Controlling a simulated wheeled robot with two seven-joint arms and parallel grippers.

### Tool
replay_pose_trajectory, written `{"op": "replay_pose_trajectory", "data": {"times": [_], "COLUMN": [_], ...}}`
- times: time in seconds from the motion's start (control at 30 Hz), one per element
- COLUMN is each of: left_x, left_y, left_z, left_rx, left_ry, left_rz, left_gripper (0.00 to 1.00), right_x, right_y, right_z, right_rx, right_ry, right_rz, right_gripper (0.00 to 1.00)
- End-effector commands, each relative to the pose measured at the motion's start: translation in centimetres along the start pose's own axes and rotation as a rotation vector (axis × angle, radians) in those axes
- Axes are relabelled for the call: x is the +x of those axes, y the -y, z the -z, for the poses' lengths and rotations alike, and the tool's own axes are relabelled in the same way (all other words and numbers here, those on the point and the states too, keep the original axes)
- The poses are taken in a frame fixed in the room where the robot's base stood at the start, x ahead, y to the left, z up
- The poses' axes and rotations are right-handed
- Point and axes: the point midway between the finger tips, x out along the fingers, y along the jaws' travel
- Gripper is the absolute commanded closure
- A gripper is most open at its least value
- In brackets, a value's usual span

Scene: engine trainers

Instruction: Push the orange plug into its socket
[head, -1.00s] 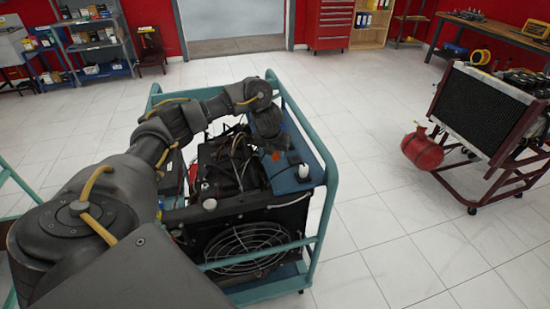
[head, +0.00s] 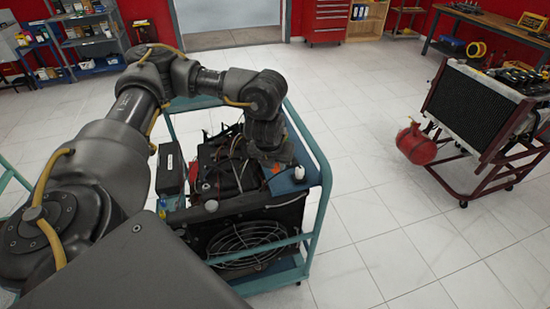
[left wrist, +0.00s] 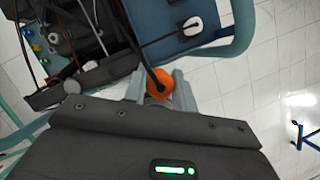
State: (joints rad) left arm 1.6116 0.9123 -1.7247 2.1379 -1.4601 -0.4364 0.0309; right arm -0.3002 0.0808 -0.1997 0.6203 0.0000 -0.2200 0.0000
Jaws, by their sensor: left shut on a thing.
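The orange plug (left wrist: 158,83) is between the fingers of my left gripper (left wrist: 160,92), with a dark cable running up from it in the left wrist view. The gripper is shut on it. In the head view my left gripper (head: 274,164) points down above the right side of the engine trainer (head: 318,215), and only a speck of orange shows below it. I cannot make out the plug's socket, nor tell whether the plug touches anything. My right gripper is not in view.
A white fitting (left wrist: 192,26) with a black cable sits on the trainer's blue panel (left wrist: 168,16). The teal frame rail (left wrist: 243,25) curves around it. A second stand with a radiator (head: 470,112) and a red tank (head: 416,147) is to the right, across clear floor.

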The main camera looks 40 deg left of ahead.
Motion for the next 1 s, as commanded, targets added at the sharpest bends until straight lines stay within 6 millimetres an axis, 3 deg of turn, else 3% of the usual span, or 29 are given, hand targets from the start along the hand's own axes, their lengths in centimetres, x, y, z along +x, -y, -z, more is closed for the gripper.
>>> {"op": "replay_pose_trajectory", "data": {"times": [0.17, 0.37, 0.57, 0.8, 1.0], "left_x": [0.1, 0.2, -0.3, -2.5, -4.8], "left_y": [0.9, 2.9, 5.3, 8.3, 9.9], "left_z": [0.4, 1.9, 4.1, 7.0, 8.5], "left_rx": [-0.101, -0.433, -0.995, -1.838, -2.306], "left_ry": [0.005, 0.013, 0.017, 0.011, 0.008], "left_rz": [-0.045, -0.190, -0.415, -0.762, -0.959], "left_gripper": [0.96, 0.96, 0.96, 0.96, 0.96], "right_x": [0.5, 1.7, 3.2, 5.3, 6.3], "right_y": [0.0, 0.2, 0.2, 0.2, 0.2], "right_z": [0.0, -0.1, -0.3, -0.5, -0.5], "right_rx": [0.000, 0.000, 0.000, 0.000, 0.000], "right_ry": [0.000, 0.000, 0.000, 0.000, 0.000], "right_rz": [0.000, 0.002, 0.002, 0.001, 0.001], "right_gripper": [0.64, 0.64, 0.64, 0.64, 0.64]}}
